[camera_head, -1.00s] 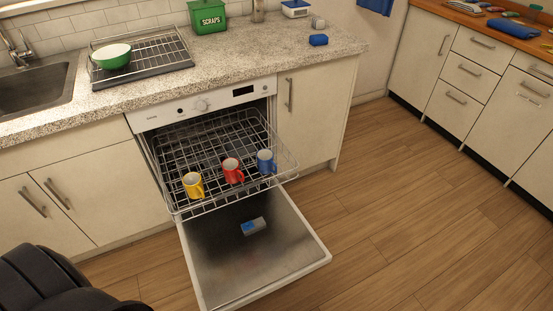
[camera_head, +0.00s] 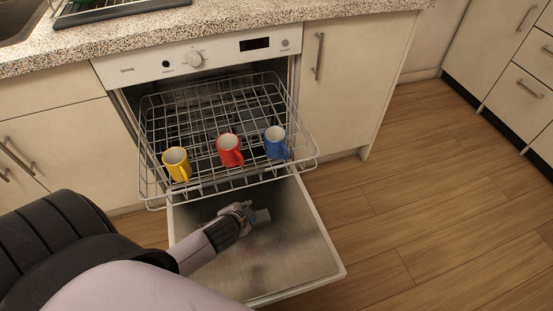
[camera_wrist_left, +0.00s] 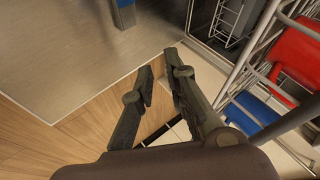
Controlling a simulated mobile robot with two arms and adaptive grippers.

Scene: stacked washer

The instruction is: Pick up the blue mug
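The blue mug (camera_head: 276,143) stands upright at the right of the pulled-out dishwasher rack (camera_head: 150,193), in the head view. The red mug (camera_head: 229,150) is left of it and the yellow mug (camera_head: 176,163) further left. My left gripper (camera_head: 246,211) is over the open door, below and in front of the rack, apart from the mugs. In the left wrist view its two fingers (camera_wrist_left: 160,61) are apart with nothing between them. Part of the red mug (camera_wrist_left: 300,52) and a blue shape (camera_wrist_left: 250,112), likely the blue mug, show through the rack wires there. My right gripper is not in view.
The open dishwasher door (camera_head: 300,262) lies below the rack. The counter (camera_head: 230,22) is above; wooden floor (camera_head: 400,220) at the right is clear.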

